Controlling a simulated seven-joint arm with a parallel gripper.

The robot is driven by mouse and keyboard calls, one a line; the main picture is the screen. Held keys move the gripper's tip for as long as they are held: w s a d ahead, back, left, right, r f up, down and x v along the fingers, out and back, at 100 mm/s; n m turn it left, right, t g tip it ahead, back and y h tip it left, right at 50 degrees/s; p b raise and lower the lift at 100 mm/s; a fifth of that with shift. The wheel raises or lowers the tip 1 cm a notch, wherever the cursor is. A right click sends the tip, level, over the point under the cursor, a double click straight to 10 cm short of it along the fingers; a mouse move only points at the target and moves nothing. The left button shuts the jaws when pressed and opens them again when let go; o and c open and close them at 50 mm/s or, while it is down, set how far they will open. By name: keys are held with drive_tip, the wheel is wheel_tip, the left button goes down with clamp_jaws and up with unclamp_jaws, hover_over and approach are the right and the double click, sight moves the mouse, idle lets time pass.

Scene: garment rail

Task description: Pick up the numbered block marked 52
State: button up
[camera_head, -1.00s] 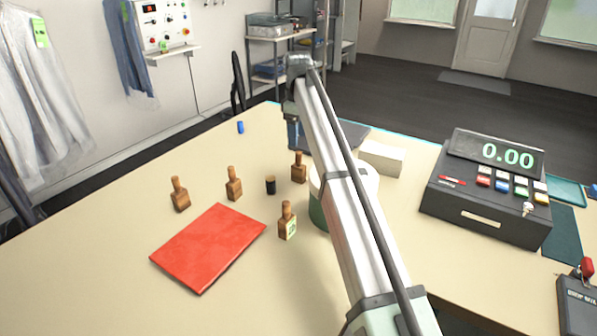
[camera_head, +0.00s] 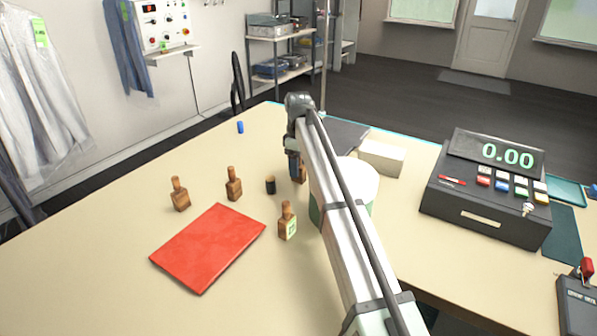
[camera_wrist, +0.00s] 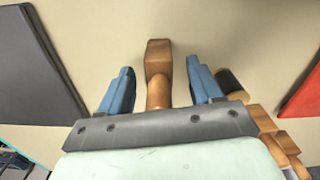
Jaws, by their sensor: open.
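Several wooden blocks with knobbed handles stand on the table. One block (camera_wrist: 158,58) lies between the two blue fingers of my gripper (camera_wrist: 160,72) in the wrist view, with a gap on both sides. In the head view this block (camera_head: 302,174) is mostly hidden behind my gripper (camera_head: 294,166). My gripper is open. Another block (camera_head: 287,223) stands nearer, with a pale green-marked label too small to read. Two more blocks stand at the left (camera_head: 180,196) and centre left (camera_head: 234,186). I cannot tell which block is marked 52.
A black cylinder (camera_head: 270,185) stands close to the gripper. A red folder (camera_head: 208,249) lies at front left. A white box (camera_head: 381,158) and a cash register (camera_head: 488,192) stand right. A blue cylinder (camera_head: 240,127) is farther back.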

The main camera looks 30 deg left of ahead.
clamp_jaws()
idle(0.6)
